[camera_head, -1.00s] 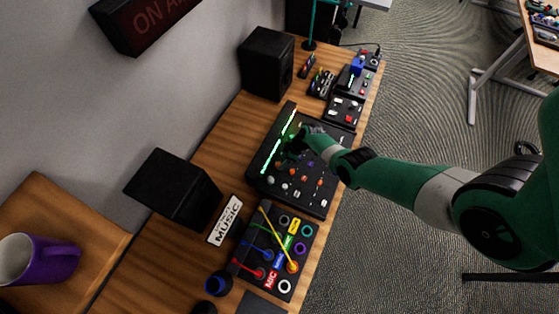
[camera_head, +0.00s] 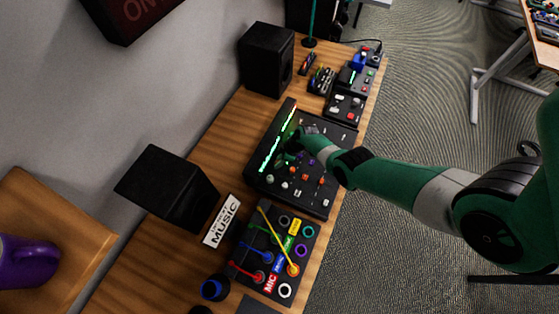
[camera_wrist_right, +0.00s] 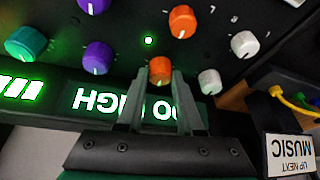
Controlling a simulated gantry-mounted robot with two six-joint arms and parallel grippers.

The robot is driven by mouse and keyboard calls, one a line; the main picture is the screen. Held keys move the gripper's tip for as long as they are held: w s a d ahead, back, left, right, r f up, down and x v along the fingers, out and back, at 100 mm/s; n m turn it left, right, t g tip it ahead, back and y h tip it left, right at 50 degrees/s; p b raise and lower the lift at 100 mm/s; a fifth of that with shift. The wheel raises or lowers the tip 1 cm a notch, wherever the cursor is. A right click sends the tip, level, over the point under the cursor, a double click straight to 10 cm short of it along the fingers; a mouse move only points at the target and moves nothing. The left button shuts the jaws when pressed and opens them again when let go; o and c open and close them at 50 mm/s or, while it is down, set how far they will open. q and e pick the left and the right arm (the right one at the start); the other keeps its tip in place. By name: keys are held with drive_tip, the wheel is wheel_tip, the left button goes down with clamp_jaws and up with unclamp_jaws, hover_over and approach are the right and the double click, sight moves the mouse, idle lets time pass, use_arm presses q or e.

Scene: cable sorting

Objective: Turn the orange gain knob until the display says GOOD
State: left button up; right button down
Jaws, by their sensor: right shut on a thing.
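My right gripper (camera_wrist_right: 160,95) is shut on an orange knob (camera_wrist_right: 160,70) next to the display, near the middle of the right wrist view. A white line marks the knob. The display (camera_wrist_right: 92,102) shows upside down in that view and reads TOO HIGH, with the fingers covering part of the first word. In the head view the right gripper (camera_head: 292,147) is over the black mixer (camera_head: 318,206), close to its lit green strip (camera_head: 275,143), and hides the held knob. A second orange knob (camera_wrist_right: 183,21) sits farther from the display. My left gripper is not in view.
Teal (camera_wrist_right: 25,43), purple (camera_wrist_right: 97,57) and white (camera_wrist_right: 210,81) knobs surround the held one. A patch board with coloured cables (camera_head: 262,258) and a MUSIC sign (camera_head: 222,220) lie below the mixer in the head view. Two black speakers (camera_head: 266,60) (camera_head: 167,187) stand left.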

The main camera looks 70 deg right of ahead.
drive_tip(key=shift+d+f+n+y+b, duration=0.15)
drive_tip(key=shift+n+y+b, duration=0.3)
drive_tip(key=shift+n, duration=0.55)
drive_tip(key=shift+w+f+n+g+y+b, duration=0.1)
drive_tip(key=shift+n+g+y+b, duration=0.2)
drive_tip(key=shift+n+b, duration=0.6)
drive_tip(key=shift+r+n, duration=0.2)
drive_tip(key=shift+n, duration=0.3)
drive_tip(key=c, duration=0.5)
unclamp_jaws()
drive_tip(key=shift+c, duration=0.2)
